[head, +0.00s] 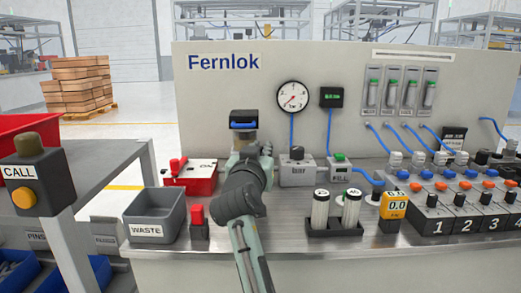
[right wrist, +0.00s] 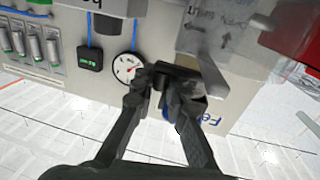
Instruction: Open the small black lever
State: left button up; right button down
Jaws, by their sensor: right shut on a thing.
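My right gripper (head: 246,146) is up in front of the panel, left of the round gauge; its own arm mostly covers its fingers in the head view. In the right wrist view my right gripper (right wrist: 178,85) has its fingers closed on a small black piece (right wrist: 180,74), which appears to be the small black lever. The fingers hide much of it, so I cannot tell its angle. A dark block with a blue band (head: 243,118) shows just above the gripper; whether the lever belongs to it is unclear. My left gripper is out of view.
The gauge (head: 292,96), grey valve blocks (head: 297,174) and a vial rack (head: 334,229) are to the right. A call-button post (head: 42,180) stands at far left.

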jog(key=shift+h, duration=0.3)
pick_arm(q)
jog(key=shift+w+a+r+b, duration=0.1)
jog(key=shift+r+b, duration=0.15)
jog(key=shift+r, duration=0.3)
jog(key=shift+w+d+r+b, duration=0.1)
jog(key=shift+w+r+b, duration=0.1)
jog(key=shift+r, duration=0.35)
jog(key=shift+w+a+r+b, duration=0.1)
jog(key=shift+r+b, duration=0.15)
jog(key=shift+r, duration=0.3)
pick_arm(e)
jog(key=shift+s+a+m+g+h, duration=0.2)
jog(key=shift+s+m+g+h, duration=0.25)
jog(key=shift+m+g+h, duration=0.95)
jog(key=shift+s+a+m+g+h, duration=0.15)
jog(key=shift+s+m+g+h, duration=0.5)
jog(key=shift+m+h, duration=1.2)
jog(key=shift+s+a+m+g+h, duration=0.25)
jog(key=shift+m+g+h, duration=0.95)
jog(key=shift+h, duration=0.95)
jog(key=shift+g, duration=0.25)
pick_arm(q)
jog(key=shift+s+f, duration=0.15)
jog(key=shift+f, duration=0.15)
pick_arm(e)
jog(key=c, duration=1.5)
grip_release()
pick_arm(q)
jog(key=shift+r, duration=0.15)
